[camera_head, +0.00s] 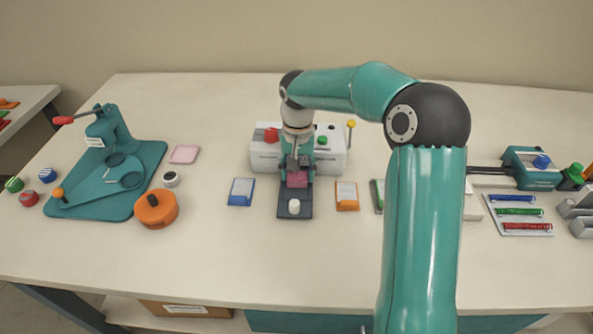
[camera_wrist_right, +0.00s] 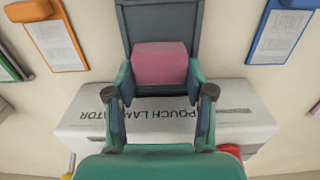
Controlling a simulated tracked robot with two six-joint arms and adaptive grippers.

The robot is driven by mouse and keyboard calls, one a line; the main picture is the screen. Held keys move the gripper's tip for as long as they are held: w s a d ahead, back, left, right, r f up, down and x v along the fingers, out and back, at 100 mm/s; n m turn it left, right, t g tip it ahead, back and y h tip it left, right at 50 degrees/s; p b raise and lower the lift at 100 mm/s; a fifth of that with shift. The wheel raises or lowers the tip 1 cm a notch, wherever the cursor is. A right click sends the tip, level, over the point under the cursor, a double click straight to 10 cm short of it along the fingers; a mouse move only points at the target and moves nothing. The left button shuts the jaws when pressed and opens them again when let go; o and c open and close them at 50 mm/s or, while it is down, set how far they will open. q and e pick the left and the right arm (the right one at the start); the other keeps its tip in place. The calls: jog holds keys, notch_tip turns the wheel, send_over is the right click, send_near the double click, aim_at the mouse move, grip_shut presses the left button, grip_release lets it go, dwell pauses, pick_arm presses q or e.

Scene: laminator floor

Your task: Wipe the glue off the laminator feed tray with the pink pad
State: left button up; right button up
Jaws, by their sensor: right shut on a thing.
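The pink pad (camera_head: 297,180) is a small block between the fingers of my right gripper (camera_head: 298,166). In the right wrist view the pink pad (camera_wrist_right: 160,62) sits between both fingertips, over the dark grey feed tray (camera_wrist_right: 146,18). The feed tray (camera_head: 283,209) sticks out at the front of the white laminator (camera_head: 264,156). The pad is low over the tray; I cannot tell whether it touches. No glue is clearly visible. My left gripper is not in view.
A blue clipboard-like holder (camera_head: 241,192) and an orange one (camera_head: 347,196) flank the tray. A teal press (camera_head: 105,180), an orange round container (camera_head: 156,207) and a flat pink square (camera_head: 184,154) are left. Colored binding strips (camera_head: 518,212) lie right. The front tabletop is clear.

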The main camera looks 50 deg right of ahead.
aim_at(295, 179)
jog(key=shift+s+a+r, duration=0.15)
jog(key=shift+s+a, duration=0.6)
jog(key=shift+a, duration=0.35)
notch_tip(295, 179, up, 2)
jog(key=shift+w+p, duration=0.15)
jog(key=shift+p, duration=0.6)
notch_tip(295, 179, up, 6)
jog(key=p, duration=0.4)
jog(key=shift+d+f, duration=0.1)
jog(key=shift+f, duration=0.15)
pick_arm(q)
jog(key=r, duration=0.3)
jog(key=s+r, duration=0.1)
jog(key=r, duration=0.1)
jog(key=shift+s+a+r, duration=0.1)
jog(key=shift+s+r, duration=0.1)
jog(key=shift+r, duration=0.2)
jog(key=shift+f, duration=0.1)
pick_arm(e)
jog(key=shift+f, duration=0.1)
